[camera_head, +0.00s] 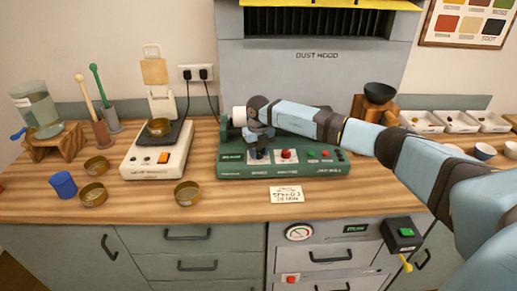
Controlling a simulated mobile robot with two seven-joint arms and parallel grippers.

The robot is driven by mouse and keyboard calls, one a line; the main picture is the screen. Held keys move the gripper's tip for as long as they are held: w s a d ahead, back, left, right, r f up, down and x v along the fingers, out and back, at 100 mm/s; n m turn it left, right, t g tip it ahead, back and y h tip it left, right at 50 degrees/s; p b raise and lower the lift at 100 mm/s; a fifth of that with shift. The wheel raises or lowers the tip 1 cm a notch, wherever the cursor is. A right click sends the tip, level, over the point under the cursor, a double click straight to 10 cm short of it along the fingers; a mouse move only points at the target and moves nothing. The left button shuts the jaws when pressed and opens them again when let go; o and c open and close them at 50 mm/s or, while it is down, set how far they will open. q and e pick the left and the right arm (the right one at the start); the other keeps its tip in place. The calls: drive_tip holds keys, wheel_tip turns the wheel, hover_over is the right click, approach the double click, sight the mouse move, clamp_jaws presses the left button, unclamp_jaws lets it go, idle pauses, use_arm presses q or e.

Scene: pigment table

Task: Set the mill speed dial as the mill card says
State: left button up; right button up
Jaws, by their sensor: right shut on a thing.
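The green jar mill (228,171) stands in the middle of the wooden counter. My right arm reaches in from the right, and its gripper (259,154) points down at the mill's front panel, above the speed label. It is shut on the speed dial, which the fingers mostly hide, so its setting cannot be read. A red knob (287,155) sits just right of the fingers. The white mill card (287,195) lies on the counter before the mill; its top line seems to read speed 3, the line below is too small to be sure. My left gripper is not in view.
A white balance (159,160) stands left of the mill. Several brass dishes (187,193) and a blue cup (63,184) are on the left counter. A wooden stand with a black bowl (380,92) is behind my right arm. White trays (457,121) stand at the right.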

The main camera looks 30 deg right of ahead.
drive_tip(key=m+p, duration=0.1)
drive_tip(key=m, duration=0.2)
drive_tip(key=shift+r+m, duration=0.1)
drive_tip(key=shift+m, duration=0.3)
drive_tip(key=shift+m+p, duration=0.55)
drive_tip(key=shift+m, duration=0.35)
drive_tip(key=m+p, duration=0.1)
drive_tip(key=m, duration=0.2)
drive_tip(key=shift+m+p, duration=0.3)
drive_tip(key=m+p, duration=0.1)
drive_tip(key=m, duration=0.1)
drive_tip(key=shift+r+m, duration=0.1)
drive_tip(key=shift+m, duration=0.3)
drive_tip(key=m+p, duration=0.2)
drive_tip(key=m, duration=0.2)
drive_tip(key=shift+m+p, duration=0.3)
drive_tip(key=shift+p, duration=0.1)
drive_tip(key=shift+m+p, duration=0.3)
drive_tip(key=shift+m, duration=0.4)
drive_tip(key=o, duration=0.9)
drive_tip(key=shift+f, duration=0.2)
